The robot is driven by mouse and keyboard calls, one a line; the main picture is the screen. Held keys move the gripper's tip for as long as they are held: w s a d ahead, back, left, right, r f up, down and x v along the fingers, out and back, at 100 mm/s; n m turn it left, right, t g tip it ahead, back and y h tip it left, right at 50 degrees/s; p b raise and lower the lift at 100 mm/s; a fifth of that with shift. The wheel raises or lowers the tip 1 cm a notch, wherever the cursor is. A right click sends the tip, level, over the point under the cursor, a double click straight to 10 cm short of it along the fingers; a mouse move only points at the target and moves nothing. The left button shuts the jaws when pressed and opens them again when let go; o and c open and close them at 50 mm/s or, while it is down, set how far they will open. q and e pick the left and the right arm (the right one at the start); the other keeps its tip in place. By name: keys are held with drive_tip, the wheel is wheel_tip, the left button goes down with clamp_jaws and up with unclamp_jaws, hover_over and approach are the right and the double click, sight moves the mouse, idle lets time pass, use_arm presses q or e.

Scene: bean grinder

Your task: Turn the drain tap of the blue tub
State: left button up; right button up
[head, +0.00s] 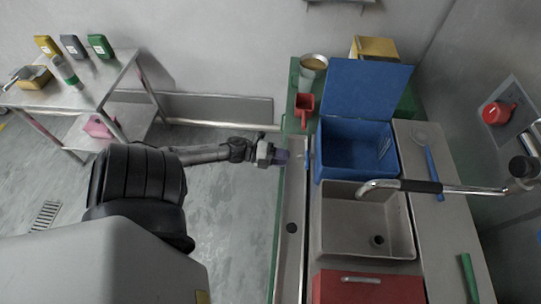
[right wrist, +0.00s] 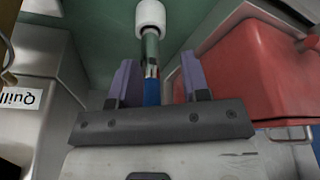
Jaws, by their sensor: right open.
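The blue tub (head: 352,172) stands on the sink counter in the head view, its lid (head: 366,88) raised at the back. A small blue piece, apparently the drain tap (head: 308,160), shows at the tub's left side. My left gripper (head: 283,157), with purple fingers, points right just left of that piece, seemingly with a small gap. Whether its fingers are apart is too small to tell. My right gripper (right wrist: 158,82) is open in the right wrist view. A slim rod with a white end (right wrist: 150,45) shows between its purple fingers; contact cannot be told.
A grey sink basin (head: 350,235) with a curved faucet (head: 410,186) lies in front of the tub. A red box (head: 368,288) is nearer; a red container (right wrist: 240,75) shows at right in the wrist view. A red cup (head: 303,106) stands behind left.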

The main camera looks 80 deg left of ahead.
use_arm(q)
drive_tip(key=shift+v, duration=2.25)
drive_tip(key=shift+w, duration=0.1)
